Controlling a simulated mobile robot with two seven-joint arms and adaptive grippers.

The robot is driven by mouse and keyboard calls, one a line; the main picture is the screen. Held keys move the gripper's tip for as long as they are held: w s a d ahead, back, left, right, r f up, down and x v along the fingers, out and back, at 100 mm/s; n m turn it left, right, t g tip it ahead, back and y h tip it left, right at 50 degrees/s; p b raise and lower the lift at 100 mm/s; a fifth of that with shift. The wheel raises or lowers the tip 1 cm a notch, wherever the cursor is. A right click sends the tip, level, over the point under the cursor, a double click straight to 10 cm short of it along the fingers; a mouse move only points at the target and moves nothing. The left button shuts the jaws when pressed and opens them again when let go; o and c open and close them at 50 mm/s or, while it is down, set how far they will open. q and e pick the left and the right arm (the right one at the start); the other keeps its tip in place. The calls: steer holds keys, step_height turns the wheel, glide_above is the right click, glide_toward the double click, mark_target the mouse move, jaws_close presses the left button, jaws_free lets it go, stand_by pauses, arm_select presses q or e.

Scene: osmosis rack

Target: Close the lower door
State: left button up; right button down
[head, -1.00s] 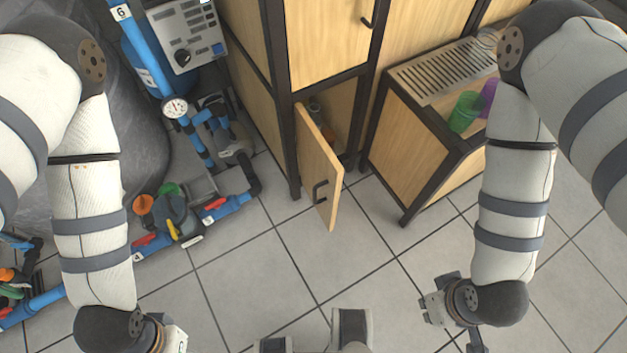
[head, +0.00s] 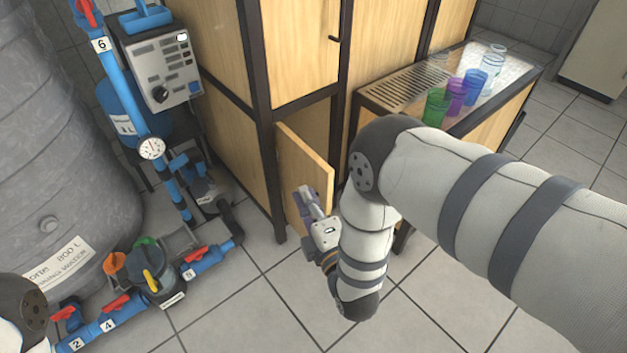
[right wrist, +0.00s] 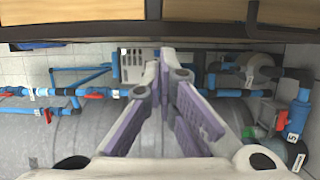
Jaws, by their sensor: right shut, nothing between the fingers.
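The lower door (head: 304,165) is a light wooden panel at the foot of the tall cabinet in the head view. It stands open, swung out from the dark frame. My right gripper (head: 303,191) is shut and empty, in front of the door's lower part. I cannot tell whether it touches the door. The door's handle cannot be made out behind the gripper. In the right wrist view the purple-padded fingers (right wrist: 166,72) are together with nothing between them. My left gripper is out of view.
Blue pipes (head: 208,262) with red valves and a grey tank (head: 60,150) stand at the left. A low counter (head: 395,97) with several coloured cups stands right of the cabinet. Tiled floor (head: 250,315) in front is clear. In the wrist view, wooden panels (right wrist: 70,10) cross the top.

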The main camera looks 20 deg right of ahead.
mark_target(316, 178)
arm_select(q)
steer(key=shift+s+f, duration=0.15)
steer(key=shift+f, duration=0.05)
arm_select(e)
steer(key=w+d, duration=0.1)
steer(key=w, duration=0.1)
steer(key=w+d, duration=0.2)
steer(key=shift+w+d, duration=0.25)
steer(key=shift+d, duration=0.05)
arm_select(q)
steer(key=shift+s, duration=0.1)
arm_select(e)
steer(key=shift+f, duration=0.1)
